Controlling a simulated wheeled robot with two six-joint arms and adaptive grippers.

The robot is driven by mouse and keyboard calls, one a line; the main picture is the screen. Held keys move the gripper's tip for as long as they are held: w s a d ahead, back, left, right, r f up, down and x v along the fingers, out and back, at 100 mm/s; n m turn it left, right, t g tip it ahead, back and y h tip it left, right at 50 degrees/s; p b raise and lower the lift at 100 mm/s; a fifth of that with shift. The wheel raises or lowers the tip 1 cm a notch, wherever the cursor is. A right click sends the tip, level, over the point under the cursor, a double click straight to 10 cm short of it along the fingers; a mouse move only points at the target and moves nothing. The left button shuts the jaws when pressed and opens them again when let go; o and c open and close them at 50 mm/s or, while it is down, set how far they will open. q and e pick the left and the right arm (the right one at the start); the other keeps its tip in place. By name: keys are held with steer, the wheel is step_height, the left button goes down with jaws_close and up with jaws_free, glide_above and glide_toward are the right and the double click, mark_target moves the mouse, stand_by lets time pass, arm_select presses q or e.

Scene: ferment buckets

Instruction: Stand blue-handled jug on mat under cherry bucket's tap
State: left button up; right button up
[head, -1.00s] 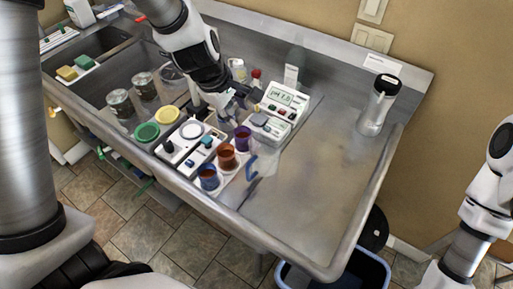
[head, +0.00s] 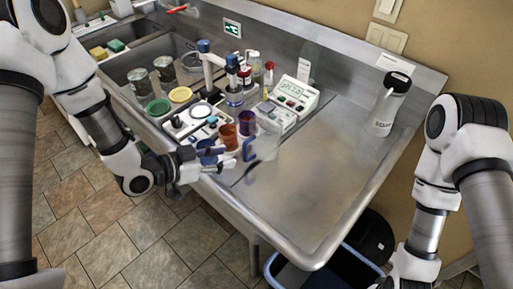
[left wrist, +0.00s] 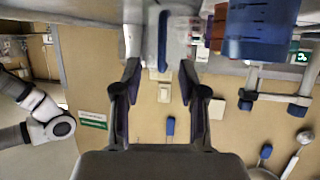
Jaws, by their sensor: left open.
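The clear jug (head: 267,145) with a blue handle (head: 249,149) stands on the steel counter, right of the coloured cups. In the left wrist view the blue handle (left wrist: 163,40) is ahead, between the lines of my fingers, with the see-through jug body behind it. My left gripper (head: 222,168) is open and empty at the counter's front edge, left of the handle and apart from it. It also shows in the left wrist view (left wrist: 159,72). My right gripper is not in view. I cannot make out a cherry bucket, its tap or a mat.
Blue (head: 206,151), orange (head: 228,137) and purple (head: 247,122) cups stand close to the left gripper. A bin stands below the front edge.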

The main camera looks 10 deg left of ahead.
mark_target(246, 158)
arm_select(q)
steer(key=p+x, duration=0.1)
steer(key=x, duration=0.1)
steer(key=p+x, duration=0.1)
steer(key=x, duration=0.1)
steer(key=p+x, duration=0.1)
steer(key=x, duration=0.2)
steer(key=shift+w+d+r, duration=0.2)
steer(key=shift+r, duration=0.15)
steer(key=shift+w+f, duration=0.2)
steer(key=shift+s+r, duration=0.1)
jaws_close()
